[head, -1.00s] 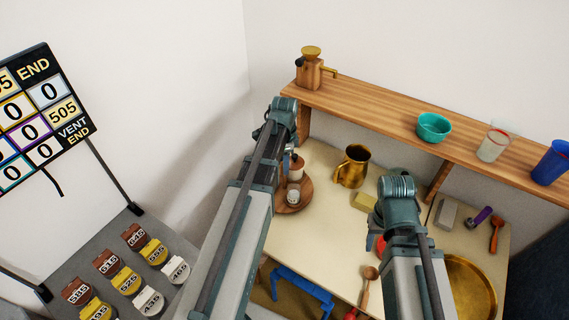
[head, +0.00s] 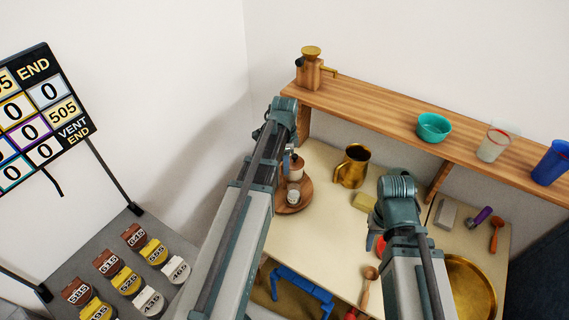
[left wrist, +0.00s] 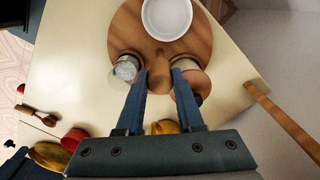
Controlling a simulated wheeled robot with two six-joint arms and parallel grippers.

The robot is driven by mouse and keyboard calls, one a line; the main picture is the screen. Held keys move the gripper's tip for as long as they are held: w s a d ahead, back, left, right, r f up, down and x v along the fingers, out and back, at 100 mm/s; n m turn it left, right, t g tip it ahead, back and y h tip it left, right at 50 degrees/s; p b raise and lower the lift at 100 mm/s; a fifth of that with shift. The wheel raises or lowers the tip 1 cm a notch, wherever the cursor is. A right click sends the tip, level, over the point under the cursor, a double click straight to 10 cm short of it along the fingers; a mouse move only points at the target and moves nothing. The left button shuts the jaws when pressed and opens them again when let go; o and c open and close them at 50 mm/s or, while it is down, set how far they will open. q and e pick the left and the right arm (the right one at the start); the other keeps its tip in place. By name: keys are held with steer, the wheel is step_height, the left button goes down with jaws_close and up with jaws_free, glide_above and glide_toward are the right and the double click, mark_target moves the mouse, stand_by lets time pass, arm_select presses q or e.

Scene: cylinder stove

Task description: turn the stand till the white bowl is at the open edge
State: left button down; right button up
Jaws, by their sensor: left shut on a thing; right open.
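The stand is a round wooden disc (head: 305,203) at the table's left end, partly hidden by my left arm in the head view. In the left wrist view the stand (left wrist: 205,45) fills the upper middle. The white bowl (left wrist: 167,17) sits on its far side at the top of that view. A small grey-topped jar (left wrist: 126,68) and a brownish pot (left wrist: 196,84) stand on either side of my fingers. My left gripper (left wrist: 160,82) is shut on the stand's wooden knob (left wrist: 160,73). My right gripper (head: 386,224) is open above the table; its fingers are mostly hidden by its wrist.
A wooden shelf (head: 385,112) runs along the back with a teal bowl (head: 434,127) and cups. A wooden spoon (head: 367,285), red item and brass pan (head: 470,288) lie near my right arm.

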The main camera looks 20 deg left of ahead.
arm_select(q)
steer(key=shift+n, duration=6)
steer(key=c, duration=0.5)
jaws_free()
steer(key=shift+c, duration=0.2)
steer(key=shift+r, duration=0.1)
